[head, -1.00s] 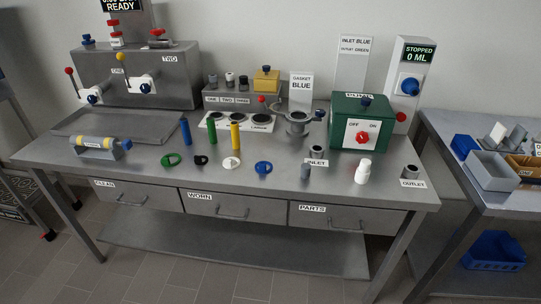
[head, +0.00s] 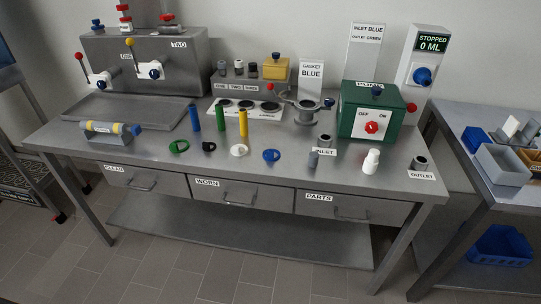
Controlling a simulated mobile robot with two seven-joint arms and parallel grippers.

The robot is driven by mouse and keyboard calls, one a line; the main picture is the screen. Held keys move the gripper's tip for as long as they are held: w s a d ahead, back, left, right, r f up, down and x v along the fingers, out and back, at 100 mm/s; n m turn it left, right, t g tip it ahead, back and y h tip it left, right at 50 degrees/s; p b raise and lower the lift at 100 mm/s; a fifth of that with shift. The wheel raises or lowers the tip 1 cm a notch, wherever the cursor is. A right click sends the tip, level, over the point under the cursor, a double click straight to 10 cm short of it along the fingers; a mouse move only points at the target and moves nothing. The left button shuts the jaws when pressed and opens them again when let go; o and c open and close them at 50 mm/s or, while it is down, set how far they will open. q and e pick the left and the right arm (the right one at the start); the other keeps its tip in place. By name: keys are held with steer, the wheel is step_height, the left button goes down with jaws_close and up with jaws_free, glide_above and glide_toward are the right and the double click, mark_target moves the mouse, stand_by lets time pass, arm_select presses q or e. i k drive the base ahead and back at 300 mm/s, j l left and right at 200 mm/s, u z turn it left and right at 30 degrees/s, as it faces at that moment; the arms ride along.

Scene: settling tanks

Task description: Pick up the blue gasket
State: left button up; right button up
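The blue gasket (head: 271,155) is a flat ring with a small tab. It lies on the steel workbench (head: 330,182) near the front edge, above the gap between the WORN and PARTS drawers. A white gasket (head: 238,150) lies to its left, then a small black one (head: 209,146) and a green one (head: 178,147). Nothing touches the blue gasket. Neither of my grippers shows in the head view.
Behind the gaskets stand blue, green and yellow cylinders (head: 243,123). The front strip around the blue gasket is clear.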

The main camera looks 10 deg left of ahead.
mark_target(269, 153)
steer(key=i+l+u, duration=0.35)
steer(key=l, duration=0.25)
steer(key=i+l+u, duration=0.3)
steer(key=l, duration=0.35)
